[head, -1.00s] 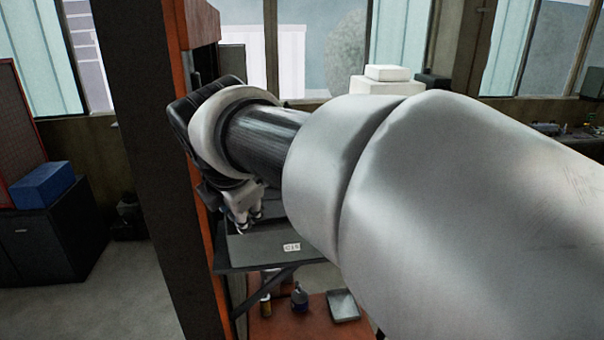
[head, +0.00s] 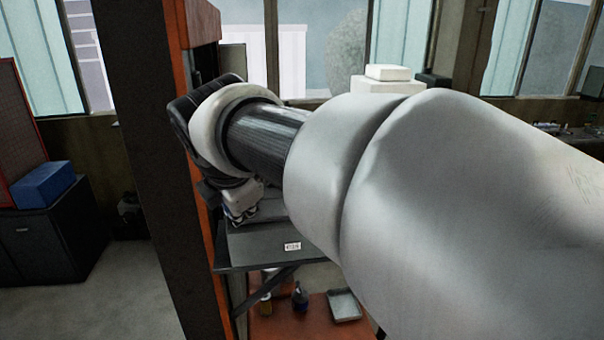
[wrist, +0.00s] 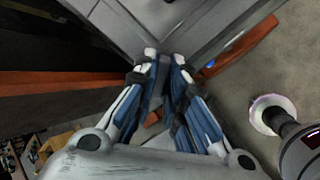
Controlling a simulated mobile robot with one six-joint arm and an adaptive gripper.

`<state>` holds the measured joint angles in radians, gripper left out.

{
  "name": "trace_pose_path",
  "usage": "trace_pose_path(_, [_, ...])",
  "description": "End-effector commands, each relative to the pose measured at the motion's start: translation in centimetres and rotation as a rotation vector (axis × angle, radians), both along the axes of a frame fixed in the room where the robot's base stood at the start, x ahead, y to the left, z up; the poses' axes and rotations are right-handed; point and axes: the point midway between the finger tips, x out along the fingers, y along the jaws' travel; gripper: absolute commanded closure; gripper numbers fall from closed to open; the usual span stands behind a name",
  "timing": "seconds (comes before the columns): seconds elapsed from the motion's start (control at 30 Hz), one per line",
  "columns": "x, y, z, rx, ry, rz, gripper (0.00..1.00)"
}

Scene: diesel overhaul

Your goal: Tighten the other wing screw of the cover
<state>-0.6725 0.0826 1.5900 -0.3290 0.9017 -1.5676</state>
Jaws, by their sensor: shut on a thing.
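My gripper (head: 238,214) is at the near end of a grey box-like unit with a small white label (head: 292,246), on a dark shelf. In the wrist view my gripper (wrist: 165,62) has its two fingertips close together against a grey surface (wrist: 150,12) with straight edges. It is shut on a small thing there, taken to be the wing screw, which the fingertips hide. I cannot make out the cover's outline or its other wing screw in either view.
A dark and orange upright post (head: 160,170) stands close left of my gripper. Below the shelf, bottles (head: 300,297) and a metal tray (head: 344,305) sit on an orange surface. A blue box (head: 43,185) lies on a dark cabinet at the left.

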Motion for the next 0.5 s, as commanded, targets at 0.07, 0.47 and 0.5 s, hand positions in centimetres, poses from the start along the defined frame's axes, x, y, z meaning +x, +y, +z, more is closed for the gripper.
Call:
trace_pose_path(0.07, [0.04,0.03,-0.13,0.061,0.013,-0.081,1.00])
trace_pose_path(0.47, [0.02,0.00,-0.05,0.194,0.046,-0.268,1.00])
trace_pose_path(0.5, [0.02,0.00,-0.05,0.194,0.046,-0.267,1.00])
